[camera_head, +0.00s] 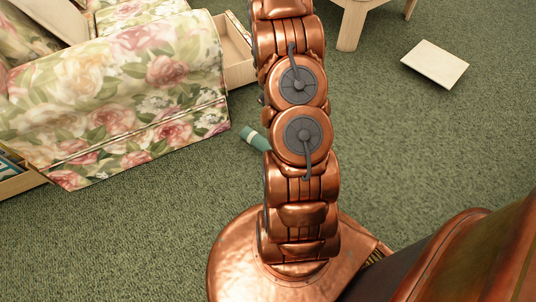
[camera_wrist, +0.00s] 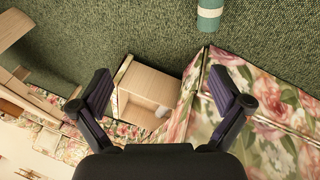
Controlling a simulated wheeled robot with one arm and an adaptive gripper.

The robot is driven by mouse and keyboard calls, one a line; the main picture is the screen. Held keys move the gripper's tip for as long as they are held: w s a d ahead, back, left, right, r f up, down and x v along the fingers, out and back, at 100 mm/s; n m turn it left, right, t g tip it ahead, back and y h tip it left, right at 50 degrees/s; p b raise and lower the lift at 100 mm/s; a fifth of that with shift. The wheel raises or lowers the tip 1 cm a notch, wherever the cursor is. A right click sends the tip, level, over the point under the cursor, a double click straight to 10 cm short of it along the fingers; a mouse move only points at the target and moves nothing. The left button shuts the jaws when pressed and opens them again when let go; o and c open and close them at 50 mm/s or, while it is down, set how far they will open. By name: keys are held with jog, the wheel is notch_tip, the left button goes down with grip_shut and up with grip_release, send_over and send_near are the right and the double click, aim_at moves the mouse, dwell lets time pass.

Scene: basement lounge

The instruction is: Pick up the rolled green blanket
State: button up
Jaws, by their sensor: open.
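The rolled green blanket (camera_head: 255,139) lies on the green carpet, partly hidden behind my copper arm in the head view. It is a small teal-green roll with a pale band. In the wrist view the blanket (camera_wrist: 209,14) is at the top edge, cut off by the frame, with its pale band showing. My gripper (camera_wrist: 166,88) is open and empty in the wrist view. Its dark fingers are spread wide, with the blanket beyond and above them in the picture, apart from them. The gripper is not seen in the head view.
A floral sofa (camera_head: 120,95) stands at left, close to the blanket. An open wooden drawer (camera_head: 236,52) is beside it, also between my fingers in the wrist view (camera_wrist: 150,92). A pale flat board (camera_head: 435,63) lies on the carpet at right. A wooden table leg (camera_head: 352,24) stands at the top.

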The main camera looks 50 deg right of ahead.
jog(key=s+f+y+b, duration=0.1)
jog(key=f+b, duration=0.2)
jog(key=f, duration=0.6)
jog(key=s+a+f+t+y+b, duration=0.1)
jog(key=f+b, duration=0.1)
jog(key=f, duration=0.8)
jog(key=s+a+f+y+b, duration=0.1)
jog(key=f+y+b, duration=0.1)
jog(key=f, duration=0.7)
jog(key=shift+s+a+f+n+t+b, duration=0.2)
jog(key=shift+s+n+t+b, duration=0.15)
jog(key=shift+b, duration=0.5)
jog(key=shift+b+x, duration=1.9)
jog(key=shift+x, duration=1.95)
jog(key=shift+a, duration=0.1)
jog(key=c, duration=1.4)
